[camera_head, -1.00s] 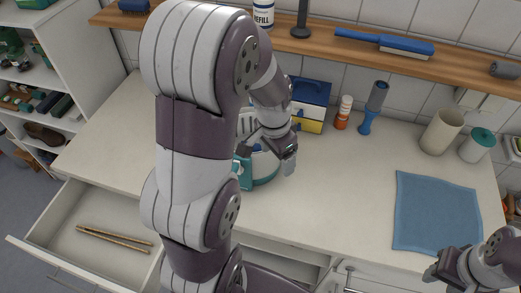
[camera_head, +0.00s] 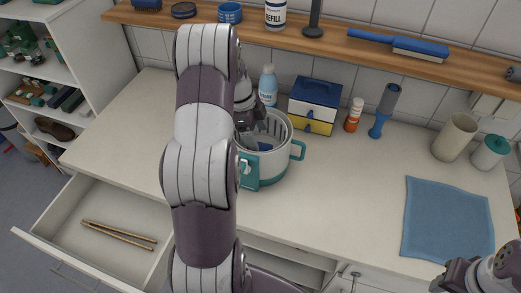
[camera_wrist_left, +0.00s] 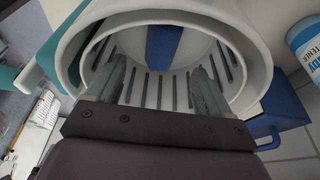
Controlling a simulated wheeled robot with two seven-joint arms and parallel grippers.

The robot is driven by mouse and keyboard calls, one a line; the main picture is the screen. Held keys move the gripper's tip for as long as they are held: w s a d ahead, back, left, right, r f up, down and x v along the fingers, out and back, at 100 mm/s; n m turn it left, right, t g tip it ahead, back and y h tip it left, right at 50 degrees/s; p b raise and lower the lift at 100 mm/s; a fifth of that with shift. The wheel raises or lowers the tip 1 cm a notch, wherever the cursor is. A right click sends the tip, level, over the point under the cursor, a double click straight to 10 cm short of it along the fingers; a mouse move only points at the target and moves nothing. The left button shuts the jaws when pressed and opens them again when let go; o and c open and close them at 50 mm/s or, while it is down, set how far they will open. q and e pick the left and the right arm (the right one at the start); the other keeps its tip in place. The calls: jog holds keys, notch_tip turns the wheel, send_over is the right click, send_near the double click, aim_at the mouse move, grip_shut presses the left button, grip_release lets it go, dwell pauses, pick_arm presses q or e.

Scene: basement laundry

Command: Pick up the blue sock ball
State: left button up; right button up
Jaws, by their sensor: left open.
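A white and teal round tub (camera_head: 270,172) with a slotted inner basket stands on the counter, partly hidden by my left arm. A blue item (camera_head: 262,147) lies inside it. In the left wrist view this blue item (camera_wrist_left: 163,45) looks like a straight-sided strip, and I cannot tell whether it is the sock ball. My left gripper (camera_wrist_left: 160,80) is open over the tub, its two fingers apart near the slotted wall, with nothing between them. No clearly round blue sock ball shows. My right gripper (camera_head: 450,278) is at the lower right corner, its fingers unclear.
A blue cloth (camera_head: 447,220) lies at right. The counter's middle is clear.

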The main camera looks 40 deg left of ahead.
aim_at(259, 143)
pick_arm(q)
notch_tip(259, 143, down, 4)
jog(key=shift+w+f+p, duration=0.1)
jog(key=shift+w+p, duration=0.05)
jog(key=shift+p, duration=0.8)
jog(key=shift+w+d+f, duration=0.15)
jog(key=shift+f, duration=0.35)
jog(key=c, duration=1.1)
jog(key=shift+r, duration=0.15)
jog(key=shift+c, duration=0.2)
